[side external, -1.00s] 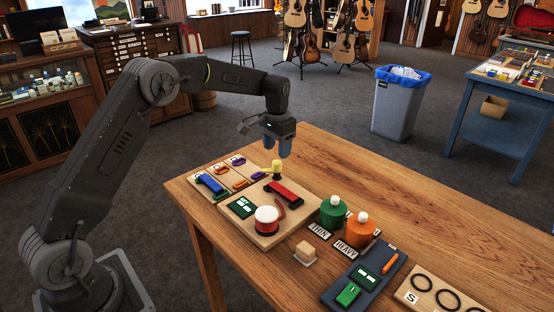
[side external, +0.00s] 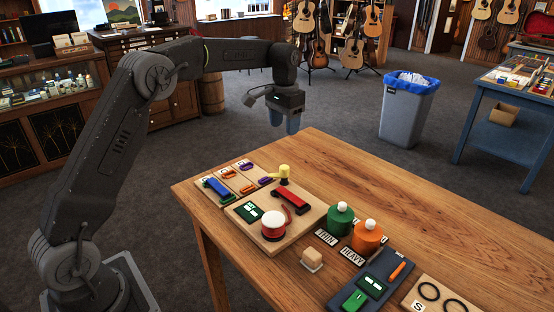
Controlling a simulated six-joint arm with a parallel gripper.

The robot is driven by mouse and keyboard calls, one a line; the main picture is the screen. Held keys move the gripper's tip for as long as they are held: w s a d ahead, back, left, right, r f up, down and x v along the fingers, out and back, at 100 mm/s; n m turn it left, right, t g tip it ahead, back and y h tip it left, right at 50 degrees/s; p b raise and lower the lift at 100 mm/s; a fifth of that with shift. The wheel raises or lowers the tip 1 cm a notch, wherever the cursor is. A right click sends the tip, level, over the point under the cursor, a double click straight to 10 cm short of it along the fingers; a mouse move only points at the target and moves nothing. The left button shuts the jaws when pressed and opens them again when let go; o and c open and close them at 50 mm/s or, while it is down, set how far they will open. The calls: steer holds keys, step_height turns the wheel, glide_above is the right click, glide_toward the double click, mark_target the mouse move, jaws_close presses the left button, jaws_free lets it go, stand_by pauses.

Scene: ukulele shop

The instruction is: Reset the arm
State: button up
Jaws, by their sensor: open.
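My gripper (side external: 284,122) hangs at the end of my arm, pointing down, above and beyond the far left corner of the wooden table (side external: 440,207). It has blue fingers and looks empty. The fingers are open, though the gap between them is hard to make out at this angle. Nothing on the table touches it. The yellow piece (side external: 284,171) on the wooden board (side external: 263,246) stands below it, clearly apart.
The board also bears a red block (side external: 291,201) and a red-and-white round piece (side external: 273,225). Green (side external: 340,219) and orange (side external: 367,237) bottles stand to its right. A grey bin (side external: 407,112) stands behind the table. The table's far right part is clear.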

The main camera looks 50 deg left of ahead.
steer(key=s+d+r+t, duration=0.1)
steer(key=s+d+r, duration=0.35)
steer(key=s, duration=0.35)
steer(key=s+d+r+t, duration=0.25)
steer(key=s+r, duration=0.25)
steer(key=s, duration=0.3)
steer(key=s+d+f+t, duration=0.1)
steer(key=s+d+f, duration=0.1)
steer(key=s, duration=0.7)
steer(key=s+d+f+t, duration=0.1)
steer(key=s+f, duration=0.3)
steer(key=s, duration=0.5)
steer(key=shift+d, duration=0.6)
